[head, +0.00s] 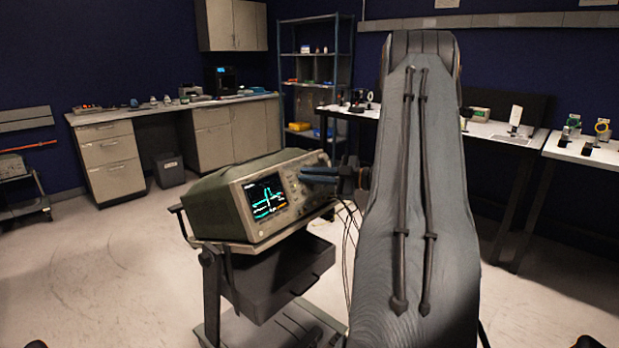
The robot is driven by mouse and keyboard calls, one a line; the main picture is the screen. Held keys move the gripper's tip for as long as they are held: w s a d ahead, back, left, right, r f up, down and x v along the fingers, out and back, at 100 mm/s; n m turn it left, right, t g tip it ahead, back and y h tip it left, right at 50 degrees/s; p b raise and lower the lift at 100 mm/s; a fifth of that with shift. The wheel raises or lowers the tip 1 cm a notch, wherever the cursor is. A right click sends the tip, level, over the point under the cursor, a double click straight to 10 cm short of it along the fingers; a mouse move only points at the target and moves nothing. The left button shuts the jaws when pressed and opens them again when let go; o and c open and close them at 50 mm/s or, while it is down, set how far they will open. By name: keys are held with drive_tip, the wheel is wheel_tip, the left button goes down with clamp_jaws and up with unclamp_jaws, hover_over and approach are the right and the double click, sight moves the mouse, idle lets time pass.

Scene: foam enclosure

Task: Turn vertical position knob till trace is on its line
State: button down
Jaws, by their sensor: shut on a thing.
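The oscilloscope (228,201), a green-cased box with a pale front panel, stands on a cart in the middle of the view. Its lit screen (267,196) shows a cyan trace with a tall peak, and some reddish marks. The trace is too small to tell how it lies against its line. My gripper (318,175), with blue fingers, is at the panel's knob area, right of the screen. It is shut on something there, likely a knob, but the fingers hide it. The vertical position knob cannot be singled out.
The cart (265,285) has a dark drawer, and cables hang at its right. My arm covers the right centre. Benches with small devices stand behind, with a shelf rack (315,75) at the back.

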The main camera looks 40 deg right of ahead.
idle(0.4)
drive_tip(key=c, duration=1.8)
unclamp_jaws()
drive_tip(key=shift+d, duration=0.1)
drive_tip(key=b+v, duration=0.1)
drive_tip(key=v, duration=0.6)
drive_tip(key=shift+s+d+b, duration=0.2)
drive_tip(key=shift+s+b, duration=0.1)
drive_tip(key=shift+s, duration=0.05)
